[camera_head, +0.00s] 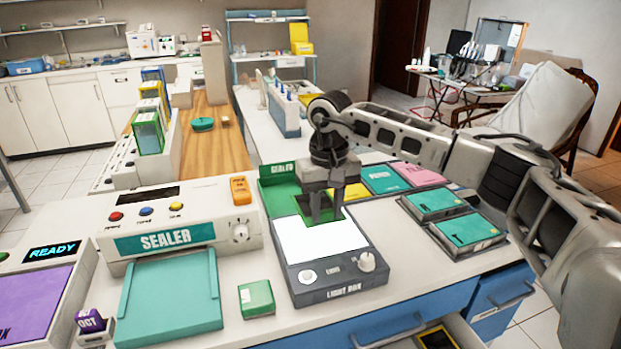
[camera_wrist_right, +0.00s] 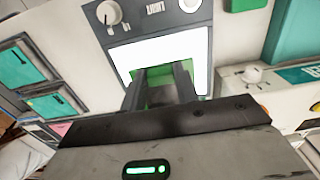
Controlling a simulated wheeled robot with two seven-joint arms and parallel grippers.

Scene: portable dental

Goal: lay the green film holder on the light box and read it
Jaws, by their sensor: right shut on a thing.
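The light box (camera_head: 345,288) stands at the front middle of the counter, its screen (camera_head: 318,242) bright white. It also shows at the top of the right wrist view (camera_wrist_right: 135,27). My right gripper (camera_head: 326,218) points down over the back part of the light box, shut on the green film holder (camera_head: 337,215). The green of the holder shows between the fingers in the right wrist view (camera_wrist_right: 182,65). The fingers hide part of it. I cannot tell whether the holder touches the screen. My left gripper is not in view.
The teal sealer (camera_head: 170,293) stands left of the light box, with a small green box (camera_head: 256,298) between them. Two teal boxes (camera_head: 467,232) lie to the right. An open drawer (camera_head: 437,338) is below the counter.

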